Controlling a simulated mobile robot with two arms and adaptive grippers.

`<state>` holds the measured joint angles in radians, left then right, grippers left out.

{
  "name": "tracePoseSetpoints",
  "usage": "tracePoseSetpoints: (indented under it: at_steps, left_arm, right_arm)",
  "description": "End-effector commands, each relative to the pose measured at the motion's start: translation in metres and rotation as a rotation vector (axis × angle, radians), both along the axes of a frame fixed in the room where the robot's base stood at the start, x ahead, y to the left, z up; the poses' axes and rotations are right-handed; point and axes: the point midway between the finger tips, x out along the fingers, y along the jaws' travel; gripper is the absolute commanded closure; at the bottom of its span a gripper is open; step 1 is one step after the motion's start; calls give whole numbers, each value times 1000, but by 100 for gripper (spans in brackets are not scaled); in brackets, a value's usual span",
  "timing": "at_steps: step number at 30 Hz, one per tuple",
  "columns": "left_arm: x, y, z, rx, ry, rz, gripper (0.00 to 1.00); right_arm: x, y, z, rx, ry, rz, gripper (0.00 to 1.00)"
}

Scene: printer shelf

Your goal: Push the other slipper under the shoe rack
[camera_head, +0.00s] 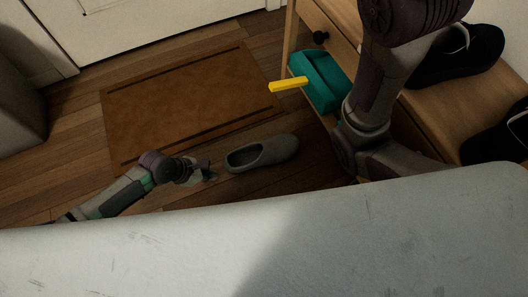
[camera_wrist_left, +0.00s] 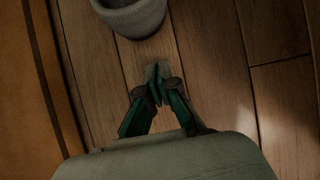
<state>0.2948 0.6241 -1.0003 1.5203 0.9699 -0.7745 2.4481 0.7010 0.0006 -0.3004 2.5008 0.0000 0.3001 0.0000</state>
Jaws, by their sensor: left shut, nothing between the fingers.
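A grey slipper (camera_head: 270,152) lies on the wooden floor between the doormat and the shoe rack. Its open heel faces left, towards my left gripper. One end of it also shows at the top of the left wrist view (camera_wrist_left: 130,16). My left gripper (camera_head: 208,172) is low near the floor, just left of the slipper. In the left wrist view its fingers (camera_wrist_left: 157,76) are shut and empty, with a small gap to the slipper. The wooden shoe rack (camera_head: 425,106) stands at the right, partly hidden by my right arm. No second slipper is visible. My right gripper is out of view.
A brown doormat (camera_head: 190,95) lies behind the slipper. A teal object (camera_head: 322,82) with a yellow bar (camera_head: 288,85) is beside the rack's drawer. Dark shoes (camera_head: 462,55) sit on the rack. A pale surface (camera_head: 130,260) fills the foreground. A door is at the back.

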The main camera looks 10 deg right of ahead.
Motion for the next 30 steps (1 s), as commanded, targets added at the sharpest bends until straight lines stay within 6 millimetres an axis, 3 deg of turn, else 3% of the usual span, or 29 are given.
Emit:
tracePoseSetpoints:
  at_steps: [5, 30]
  left_arm:
    - [1, -3, 1, -1, 0, 0, 100]
    - [18, -59, 2, -3, -1, 0, 100]
  right_arm:
    - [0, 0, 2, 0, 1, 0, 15]
    - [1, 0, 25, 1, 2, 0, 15]
